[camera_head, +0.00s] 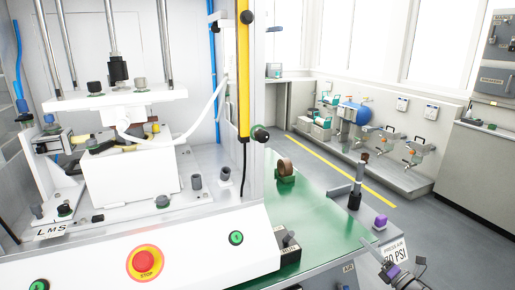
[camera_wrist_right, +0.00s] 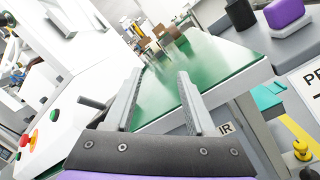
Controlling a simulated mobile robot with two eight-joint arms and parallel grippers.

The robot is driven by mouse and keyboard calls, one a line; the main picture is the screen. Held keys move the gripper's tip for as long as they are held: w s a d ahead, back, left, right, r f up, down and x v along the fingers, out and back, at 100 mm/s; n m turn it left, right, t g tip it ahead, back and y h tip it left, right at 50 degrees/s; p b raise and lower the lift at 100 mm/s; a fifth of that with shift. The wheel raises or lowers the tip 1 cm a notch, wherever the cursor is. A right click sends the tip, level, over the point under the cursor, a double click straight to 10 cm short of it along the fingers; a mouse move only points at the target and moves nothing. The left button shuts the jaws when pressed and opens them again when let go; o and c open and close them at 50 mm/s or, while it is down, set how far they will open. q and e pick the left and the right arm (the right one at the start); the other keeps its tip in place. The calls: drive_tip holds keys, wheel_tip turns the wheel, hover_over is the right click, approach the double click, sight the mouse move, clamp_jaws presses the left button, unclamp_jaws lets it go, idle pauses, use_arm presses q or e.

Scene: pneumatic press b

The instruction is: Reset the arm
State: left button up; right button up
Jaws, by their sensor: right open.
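My right gripper (camera_head: 376,248) is at the lower right in the head view, in front of the green-topped table (camera_head: 310,213). In the right wrist view its two fingers (camera_wrist_right: 160,85) stand apart with nothing between them, so it is open and empty. The green tabletop shows beyond and between the fingers. My left gripper is in neither view.
The press (camera_head: 125,165) fills the left, with a red stop button (camera_head: 145,263) and a green button (camera_head: 236,238) on its white front panel. A brown roll (camera_head: 285,168) stands on the green table. A purple block (camera_head: 381,221) and a dark post (camera_head: 355,199) are near its right edge.

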drive_tip(key=s+a+r+m+h, duration=0.25)
drive_tip(key=r+m+h, duration=0.25)
drive_tip(key=m, duration=0.4)
drive_tip(key=s+a+r+m+h, duration=0.1)
drive_tip(key=s+r+m+h, duration=0.3)
drive_tip(key=m+h, duration=0.3)
drive_tip(key=s+a+f+m+g+y, duration=0.1)
drive_tip(key=s+a+f+m+g, duration=0.4)
drive_tip(key=s, duration=0.7)
drive_tip(key=s+a+f+m+g+y, duration=0.1)
drive_tip(key=s+a+f+m+g, duration=0.4)
drive_tip(key=s, duration=0.7)
drive_tip(key=s+a+f+m+g+y, duration=0.25)
drive_tip(key=s+a+f+m, duration=0.4)
drive_tip(key=s, duration=0.55)
use_arm(q)
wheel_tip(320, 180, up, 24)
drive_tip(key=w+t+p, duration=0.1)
drive_tip(key=p, duration=2)
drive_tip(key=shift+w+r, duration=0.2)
use_arm(e)
wheel_tip(320, 180, up, 24)
drive_tip(key=shift+w+d+h, duration=0.15)
drive_tip(key=shift+d+h, duration=0.1)
drive_tip(key=shift+h, duration=0.1)
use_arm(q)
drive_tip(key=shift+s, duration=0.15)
use_arm(e)
drive_tip(key=shift+n, duration=0.25)
